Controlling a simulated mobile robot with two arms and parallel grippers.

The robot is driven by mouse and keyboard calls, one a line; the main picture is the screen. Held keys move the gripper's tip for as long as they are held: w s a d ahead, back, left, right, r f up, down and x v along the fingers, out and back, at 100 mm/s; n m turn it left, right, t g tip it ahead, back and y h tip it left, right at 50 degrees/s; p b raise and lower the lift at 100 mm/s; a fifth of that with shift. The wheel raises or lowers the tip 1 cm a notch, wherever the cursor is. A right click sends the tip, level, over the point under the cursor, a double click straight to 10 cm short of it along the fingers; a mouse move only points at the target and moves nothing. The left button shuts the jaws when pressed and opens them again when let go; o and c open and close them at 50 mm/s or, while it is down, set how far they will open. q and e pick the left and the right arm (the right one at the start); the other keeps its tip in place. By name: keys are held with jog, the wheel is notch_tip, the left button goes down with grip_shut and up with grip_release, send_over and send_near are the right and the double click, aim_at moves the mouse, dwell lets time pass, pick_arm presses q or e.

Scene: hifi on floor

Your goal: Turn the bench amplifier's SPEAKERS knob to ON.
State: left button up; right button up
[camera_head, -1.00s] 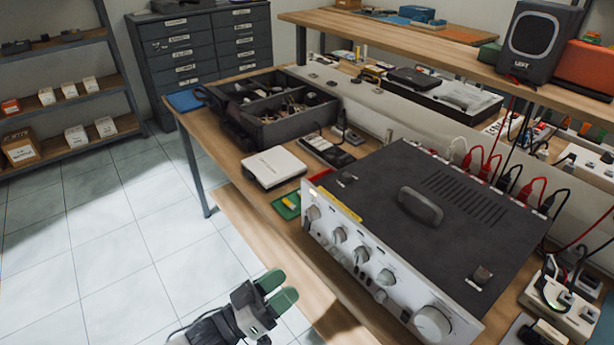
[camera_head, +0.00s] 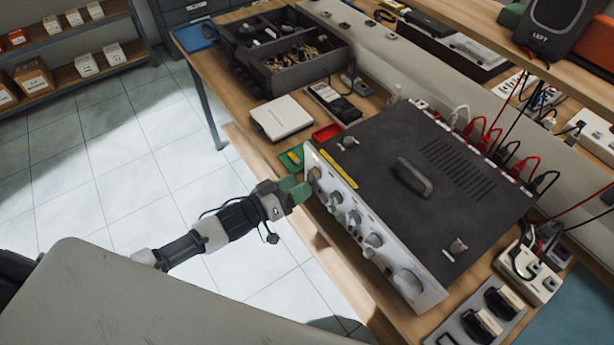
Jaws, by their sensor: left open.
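The bench amplifier (camera_head: 425,170) is a wide box with a dark top, a handle and a silver front panel, standing on the wooden bench. Its front carries a row of knobs: a leftmost knob (camera_head: 314,175), several middle knobs (camera_head: 354,217) and a large knob (camera_head: 407,283) at the right end. The panel lettering is too small to read, so I cannot tell which knob is SPEAKERS. My left gripper (camera_head: 296,190), with green fingertips, is open in front of the panel's left end, close to the leftmost knob. Contact cannot be told. My right gripper is not in view.
A white box (camera_head: 282,118), a green tray (camera_head: 291,158), a red tray (camera_head: 327,132) and a meter (camera_head: 333,102) lie left of the amplifier. A parts case (camera_head: 290,67) stands behind. Red and black cables (camera_head: 500,140) run along the rear. Open floor lies at left.

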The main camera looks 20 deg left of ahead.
aim_at(311, 176)
pick_arm(q)
jog(key=shift+x, duration=1.6)
jog(key=c, duration=0.9)
jog(key=m, duration=0.6)
jog(key=shift+w+a+b, duration=0.1)
jog(key=shift+a+b, duration=0.05)
jog(key=shift+b, duration=0.2)
jog(key=m+b, duration=0.1)
jog(key=m, duration=0.4)
jog(key=shift+w+a+m, duration=0.1)
jog(key=shift+a+m, duration=0.05)
jog(key=shift+m, duration=0.25)
